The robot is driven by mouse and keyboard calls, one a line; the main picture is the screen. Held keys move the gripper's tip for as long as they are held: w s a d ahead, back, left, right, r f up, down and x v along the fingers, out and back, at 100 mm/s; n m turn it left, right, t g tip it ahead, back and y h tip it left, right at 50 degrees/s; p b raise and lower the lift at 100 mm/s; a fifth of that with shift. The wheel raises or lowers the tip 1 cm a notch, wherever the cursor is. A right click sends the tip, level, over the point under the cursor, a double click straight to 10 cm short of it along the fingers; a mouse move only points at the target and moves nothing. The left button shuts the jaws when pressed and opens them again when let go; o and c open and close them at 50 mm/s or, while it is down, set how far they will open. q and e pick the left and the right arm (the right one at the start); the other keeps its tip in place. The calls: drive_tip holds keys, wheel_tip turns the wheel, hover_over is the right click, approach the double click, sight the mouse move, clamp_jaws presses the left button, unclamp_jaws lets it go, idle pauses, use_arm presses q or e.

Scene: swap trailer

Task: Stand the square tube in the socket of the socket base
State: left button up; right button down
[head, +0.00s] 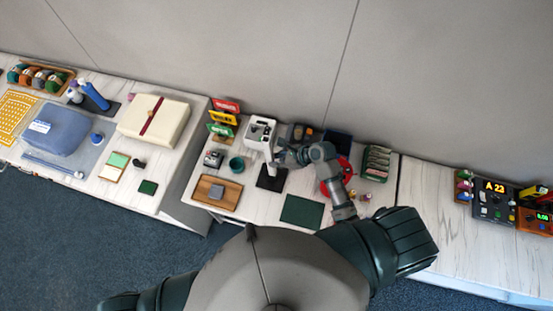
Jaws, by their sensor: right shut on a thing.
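My right gripper (279,156) is over the middle table, with its arm coming in from the lower right. It is shut on a pale, narrow upright piece that looks like the square tube (268,151). The tube's lower end is above or near a black square pad (271,178); I cannot tell whether it touches. I cannot make out the socket base for sure; a small grey block (217,192) on a wooden board may be it. My left gripper is out of view.
A white device (260,131) stands close behind the gripper. A teal cup (236,164) is to its left. A red round thing (335,178) lies behind my right forearm. A dark green mat (302,211) at the front is bare. Side tables hold other goods.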

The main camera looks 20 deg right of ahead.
drive_tip(key=shift+s+d+f, duration=0.15)
drive_tip(key=shift+s+f, duration=0.15)
drive_tip(key=shift+f, duration=0.4)
drive_tip(key=shift+s+d+f, duration=0.1)
drive_tip(key=shift+d+f, duration=0.1)
drive_tip(key=shift+f, duration=1.95)
drive_tip(key=c, duration=1.2)
unclamp_jaws()
drive_tip(key=o, duration=0.4)
drive_tip(key=shift+c, duration=0.2)
drive_tip(key=shift+w+d+r, duration=0.1)
drive_tip(key=shift+w, duration=0.25)
drive_tip(key=o, duration=0.6)
drive_tip(key=shift+c, duration=0.2)
drive_tip(key=shift+r, duration=0.15)
